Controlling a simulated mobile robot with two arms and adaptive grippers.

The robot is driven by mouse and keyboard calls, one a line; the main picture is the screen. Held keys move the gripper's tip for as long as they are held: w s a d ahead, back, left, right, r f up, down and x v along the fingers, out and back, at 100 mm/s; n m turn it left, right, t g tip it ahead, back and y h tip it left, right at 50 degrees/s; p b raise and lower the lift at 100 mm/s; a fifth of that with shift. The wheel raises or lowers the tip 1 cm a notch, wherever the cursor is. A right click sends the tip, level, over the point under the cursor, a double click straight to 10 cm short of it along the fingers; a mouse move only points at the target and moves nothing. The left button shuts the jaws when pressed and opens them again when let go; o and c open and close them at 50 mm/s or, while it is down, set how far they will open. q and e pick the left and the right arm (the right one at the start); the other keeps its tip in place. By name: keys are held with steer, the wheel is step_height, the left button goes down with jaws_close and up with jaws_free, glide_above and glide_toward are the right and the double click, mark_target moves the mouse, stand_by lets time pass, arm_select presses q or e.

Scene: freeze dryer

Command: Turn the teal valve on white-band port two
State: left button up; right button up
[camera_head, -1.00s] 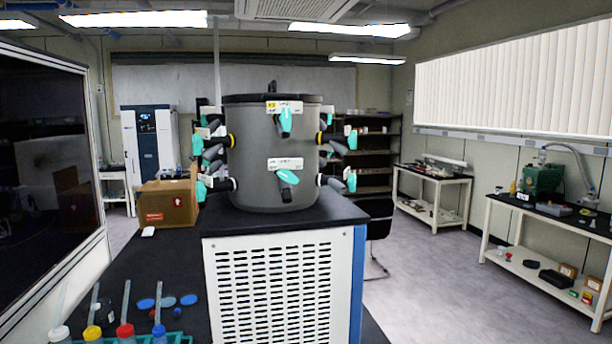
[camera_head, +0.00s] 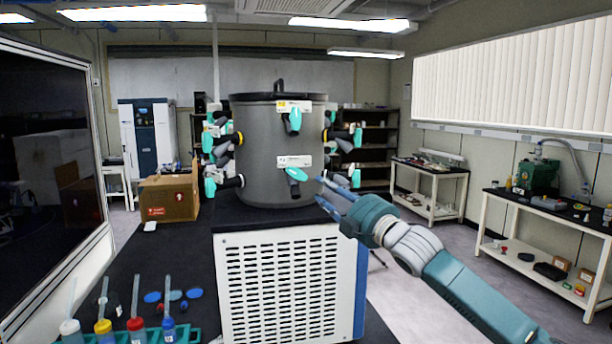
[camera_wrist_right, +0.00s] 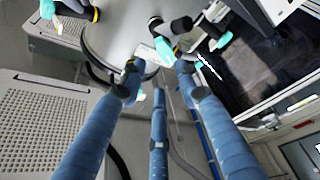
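The grey drum (camera_head: 262,150) carries several teal valves on dark ports around its side. At its front, an upper teal valve (camera_head: 296,119) sits under a label with a yellow patch, and a lower teal valve (camera_head: 297,174) under a white label (camera_head: 294,161). Label text is too small to read. My right gripper (camera_head: 328,196) is open and empty in the head view, right of the lower front valve and apart from it. In the right wrist view its fingers (camera_wrist_right: 158,78) are spread, with a teal valve (camera_wrist_right: 163,49) beyond the fingertips. My left gripper is out of view.
The drum stands on a black-topped white cabinet (camera_head: 282,290). More valves (camera_head: 217,150) stick out at the drum's left and right sides.

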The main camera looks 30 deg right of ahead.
mark_target(302, 175)
steer(key=p+x, duration=0.5)
steer(key=x, duration=0.4)
steer(key=shift+p, duration=0.35)
steer(key=shift+p+x, duration=0.35)
steer(key=shift+x, duration=0.5)
steer(key=shift+f, duration=0.2)
jaws_close()
steer(key=shift+f, duration=0.1)
